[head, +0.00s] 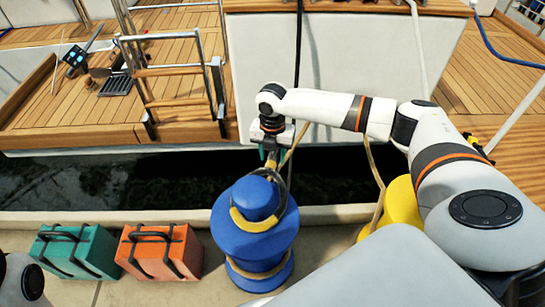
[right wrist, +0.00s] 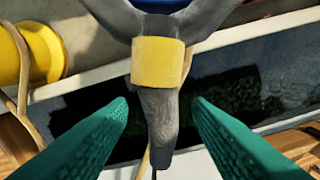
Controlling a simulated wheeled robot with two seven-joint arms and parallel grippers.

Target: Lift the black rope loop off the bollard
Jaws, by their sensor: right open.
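The blue bollard (head: 256,198) stands on the quay in the lower middle of the head view. The black rope loop (head: 286,190) lies around its upper part, with a yellow sleeve (head: 256,222) across the front and more yellow at the back. My right gripper (head: 270,156) is open just beyond the bollard's top. In the right wrist view its teal fingers (right wrist: 160,108) stand on either side of the loop's dark neck (right wrist: 160,118), below a yellow band (right wrist: 158,62); contact is not visible. My left gripper is out of view.
A teal case (head: 76,250) and an orange case (head: 160,250) stand left of the bollard. A yellow bollard (head: 402,203) is at right. A tan rope (head: 258,272) circles the blue bollard's base. Dark water (head: 120,182) separates the quay from the boat's white hull (head: 350,60).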

